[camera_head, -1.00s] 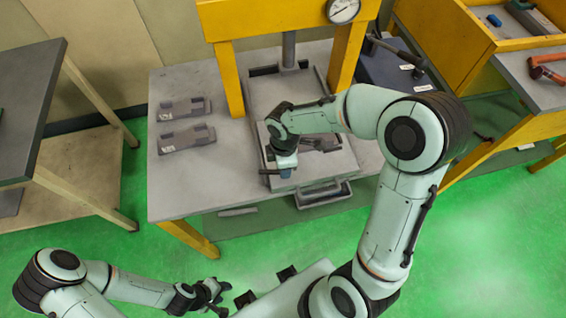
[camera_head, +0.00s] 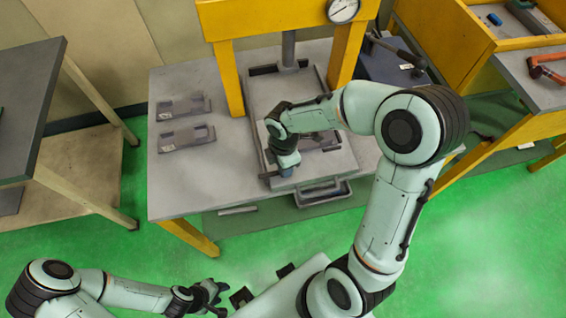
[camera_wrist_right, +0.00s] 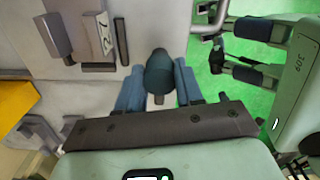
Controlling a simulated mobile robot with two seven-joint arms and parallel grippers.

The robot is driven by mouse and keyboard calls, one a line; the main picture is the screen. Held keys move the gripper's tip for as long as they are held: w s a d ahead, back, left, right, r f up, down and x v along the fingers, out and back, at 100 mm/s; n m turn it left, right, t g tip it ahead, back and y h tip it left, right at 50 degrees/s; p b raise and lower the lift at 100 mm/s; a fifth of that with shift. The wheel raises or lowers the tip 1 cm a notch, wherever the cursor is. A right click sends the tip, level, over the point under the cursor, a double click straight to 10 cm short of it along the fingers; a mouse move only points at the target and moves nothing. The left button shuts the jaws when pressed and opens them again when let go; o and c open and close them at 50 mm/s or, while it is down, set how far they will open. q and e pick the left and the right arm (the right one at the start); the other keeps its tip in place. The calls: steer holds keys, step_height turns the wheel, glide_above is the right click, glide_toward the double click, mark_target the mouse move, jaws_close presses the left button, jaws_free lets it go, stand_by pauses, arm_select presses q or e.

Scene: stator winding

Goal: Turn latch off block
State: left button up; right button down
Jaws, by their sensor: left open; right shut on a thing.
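The dark teal latch knob (camera_wrist_right: 160,73) stands between the two blue fingers of my right gripper (camera_wrist_right: 158,86) in the right wrist view, and the gripper is shut on it. In the head view my right gripper (camera_head: 286,168) is at the front left of the grey block plate (camera_head: 335,167) under the press; the gripper hides the knob there. A short dark bar (camera_head: 268,175) sticks out left of the fingers. A grey block with a white label (camera_wrist_right: 103,33) shows in the wrist view. My left gripper (camera_head: 210,293) is open and empty, low over the floor.
A yellow press frame (camera_head: 229,75) with a gauge (camera_head: 343,10) rises behind. Two grey slotted plates (camera_head: 186,138) lie on the left of the grey table (camera_head: 190,190). A handle (camera_head: 325,194) sits at the table's front. A yellow workbench with tools stands at right.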

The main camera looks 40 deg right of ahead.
steer(key=c, duration=0.7)
jaws_free()
steer(key=shift+c, duration=0.2)
arm_select(q)
steer(key=shift+w+r+p, duration=0.75)
steer(key=shift+w+r, duration=0.15)
steer(key=shift+r, duration=0.1)
arm_select(e)
step_height(320, 180, up, 13)
steer(key=shift+r, duration=0.2)
